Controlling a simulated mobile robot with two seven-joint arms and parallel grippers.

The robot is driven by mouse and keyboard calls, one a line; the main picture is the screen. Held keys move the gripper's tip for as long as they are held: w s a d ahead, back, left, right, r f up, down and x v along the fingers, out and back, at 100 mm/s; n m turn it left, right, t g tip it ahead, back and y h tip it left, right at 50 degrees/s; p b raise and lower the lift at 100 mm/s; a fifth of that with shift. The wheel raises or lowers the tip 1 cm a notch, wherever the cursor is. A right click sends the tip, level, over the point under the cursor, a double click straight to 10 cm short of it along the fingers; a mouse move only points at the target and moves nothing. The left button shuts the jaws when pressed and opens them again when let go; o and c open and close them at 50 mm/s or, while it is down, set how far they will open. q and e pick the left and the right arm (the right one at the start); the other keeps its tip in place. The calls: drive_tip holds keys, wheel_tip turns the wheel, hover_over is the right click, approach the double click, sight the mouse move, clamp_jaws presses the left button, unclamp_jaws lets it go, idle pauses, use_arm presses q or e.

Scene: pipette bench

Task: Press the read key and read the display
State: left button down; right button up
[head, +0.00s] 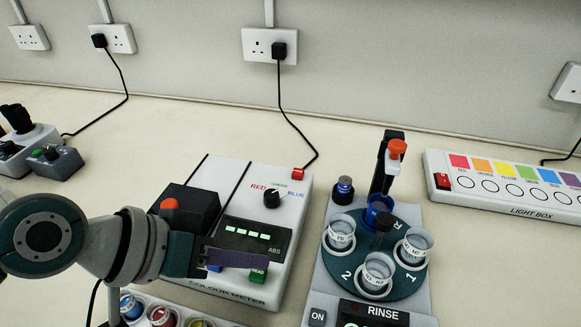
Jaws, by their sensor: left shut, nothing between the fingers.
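The white colour meter (285,215) stands in the middle of the bench. Its black display (262,241), marked ABS, shows a short row of green marks that I cannot read as digits. The green read key (258,277) is on the meter's front, its upper part hidden by my gripper. A blue key (214,268) beside it is mostly covered. My left gripper (266,261) comes in from the left, shut and empty, its fingertips over or just behind the read key. I cannot tell whether they touch it. My right gripper is not in view.
The meter has a black lidded part with an orange knob (169,204) and a colour dial (271,199). A rinse carousel (403,285) with cups stands close on the right. Colour pots (162,315) lie in front. A light box (500,205) is at the far right.

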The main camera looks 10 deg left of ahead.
sight(251, 277)
use_arm(q)
drive_tip(key=shift+r, duration=0.15)
wheel_tip(251, 277, up, 6)
drive_tip(key=p, duration=0.5)
drive_tip(key=shift+p, duration=0.4)
idle(0.3)
